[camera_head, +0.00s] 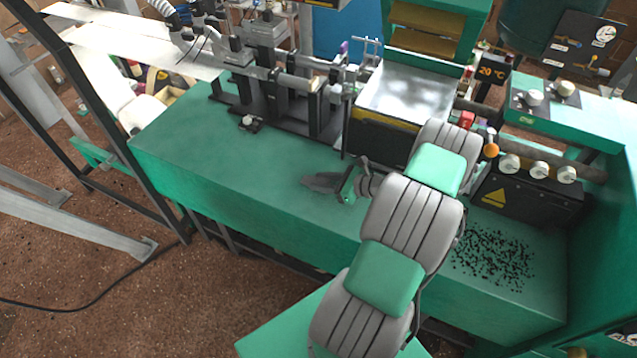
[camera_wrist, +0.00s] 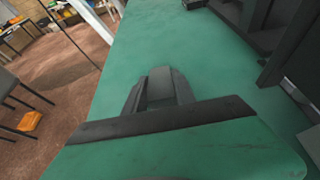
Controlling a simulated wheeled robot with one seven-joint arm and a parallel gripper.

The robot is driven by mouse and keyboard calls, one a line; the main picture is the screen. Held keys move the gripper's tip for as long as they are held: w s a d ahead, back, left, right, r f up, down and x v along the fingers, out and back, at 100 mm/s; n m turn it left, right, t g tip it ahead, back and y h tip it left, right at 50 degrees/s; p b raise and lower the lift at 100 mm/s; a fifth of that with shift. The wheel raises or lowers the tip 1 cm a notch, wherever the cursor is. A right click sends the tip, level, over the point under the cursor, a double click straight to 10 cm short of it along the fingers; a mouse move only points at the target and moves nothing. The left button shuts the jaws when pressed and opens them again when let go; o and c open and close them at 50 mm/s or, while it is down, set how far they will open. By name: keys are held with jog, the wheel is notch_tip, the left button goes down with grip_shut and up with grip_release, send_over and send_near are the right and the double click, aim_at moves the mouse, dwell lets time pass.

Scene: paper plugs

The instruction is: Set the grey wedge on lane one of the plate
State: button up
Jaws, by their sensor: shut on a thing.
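My gripper (camera_head: 318,182) is above the green bench top, left of the dark machine front. In the wrist view its dark fingers (camera_wrist: 159,82) are shut on a grey block, which I take to be the grey wedge (camera_wrist: 160,92). Much of the wedge is hidden between the fingers, and its shape is hard to make out. In the head view the wedge cannot be told apart from the fingers. A shiny metal plate (camera_head: 408,92) lies on the machine, behind and to the right of my gripper. I cannot make out numbered lanes on it.
The green bench top (camera_head: 215,150) is clear to the left of my gripper. A dark clamp fixture with rods (camera_head: 270,85) stands behind it. Black granules (camera_head: 495,258) are scattered at the right. White knobs (camera_head: 540,168) and an orange ball (camera_head: 491,150) are near my arm.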

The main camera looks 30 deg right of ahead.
grip_shut()
jog(key=shift+r, duration=0.1)
